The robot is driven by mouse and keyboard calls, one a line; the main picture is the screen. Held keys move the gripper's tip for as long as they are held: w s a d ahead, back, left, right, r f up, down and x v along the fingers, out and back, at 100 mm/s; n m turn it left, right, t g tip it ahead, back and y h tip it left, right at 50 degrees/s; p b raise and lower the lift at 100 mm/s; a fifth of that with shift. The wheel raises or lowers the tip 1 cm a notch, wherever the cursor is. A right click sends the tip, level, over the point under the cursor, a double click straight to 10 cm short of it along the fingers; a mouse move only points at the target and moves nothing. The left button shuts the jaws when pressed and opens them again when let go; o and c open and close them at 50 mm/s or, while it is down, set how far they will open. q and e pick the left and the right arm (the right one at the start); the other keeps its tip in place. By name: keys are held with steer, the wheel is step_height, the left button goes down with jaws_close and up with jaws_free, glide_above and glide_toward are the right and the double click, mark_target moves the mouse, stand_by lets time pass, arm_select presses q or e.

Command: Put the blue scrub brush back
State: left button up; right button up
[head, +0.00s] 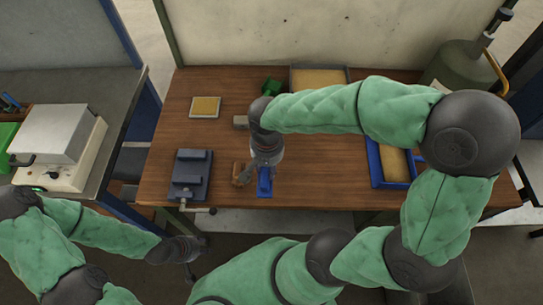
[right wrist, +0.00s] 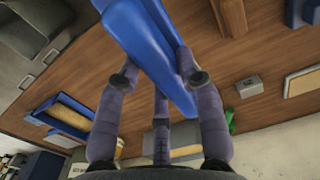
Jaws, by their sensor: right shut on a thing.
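The blue scrub brush (head: 265,182) is in my right gripper (head: 264,160), near the front edge of the wooden bench in the head view. In the right wrist view the brush (right wrist: 150,45) is a long blue body between the fingers of my right gripper (right wrist: 160,82), which are shut on it. Whether it touches the bench is hard to tell. My left gripper (head: 190,270) is low at the left, in front of the bench and away from the brush; its fingers are too dark and small to read.
On the wooden bench (head: 330,185) are a dark vise-like fixture (head: 190,176), a small brown object (head: 239,174), a yellow-topped plate (head: 205,106), a grey block (head: 240,121), a green object (head: 272,87), a tray at the back (head: 319,68) and a blue-rimmed tray (head: 376,170) at the right.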

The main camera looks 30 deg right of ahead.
steer(key=w+d+f, duration=0.2)
steer(key=w, duration=0.1)
steer(key=shift+w+d, duration=0.1)
steer(key=shift+d, duration=0.2)
steer(key=shift+w+d+f+b, duration=0.4)
steer(key=shift+w+d+f, duration=0.25)
steer(key=shift+f, duration=0.85)
steer(key=shift+w+d+f+b, duration=0.4)
steer(key=shift+w+f, duration=0.4)
steer(key=shift+f, duration=0.7)
steer(key=shift+w+d+f+b, duration=0.35)
steer(key=shift+w+d+f, duration=0.35)
steer(key=shift+f, duration=0.8)
steer(key=shift+a, duration=0.1)
steer(key=shift+f, duration=0.2)
steer(key=o, duration=1)
steer(key=shift+r, duration=0.15)
